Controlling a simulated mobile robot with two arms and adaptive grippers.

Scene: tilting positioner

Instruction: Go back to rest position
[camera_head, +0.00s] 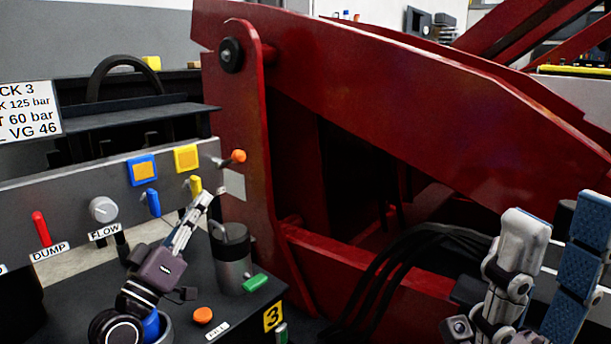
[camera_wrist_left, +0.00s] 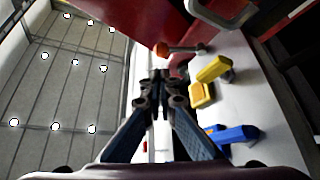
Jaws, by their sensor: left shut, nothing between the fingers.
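My left gripper (camera_head: 205,197) is in front of the control panel (camera_head: 70,195), its fingers together and empty. In the head view its tips are close to the yellow lever (camera_head: 195,184) and right of the blue lever (camera_head: 152,202); I cannot tell if they touch anything. In the left wrist view the shut fingers (camera_wrist_left: 155,78) point toward the orange-knobbed lever (camera_wrist_left: 180,49). The yellow lever (camera_wrist_left: 213,69) and blue lever (camera_wrist_left: 236,134) lie to their right. My right gripper (camera_head: 555,230) is at the lower right, its two fingers apart with nothing seen between them.
A large red steel frame (camera_head: 400,110) fills the middle and right, with black hoses (camera_head: 400,265) low in front. A dark cylinder (camera_head: 231,255), a green handle (camera_head: 256,283) and an orange button (camera_head: 202,315) stand on the console near my left arm. A red lever (camera_head: 41,228) is further left.

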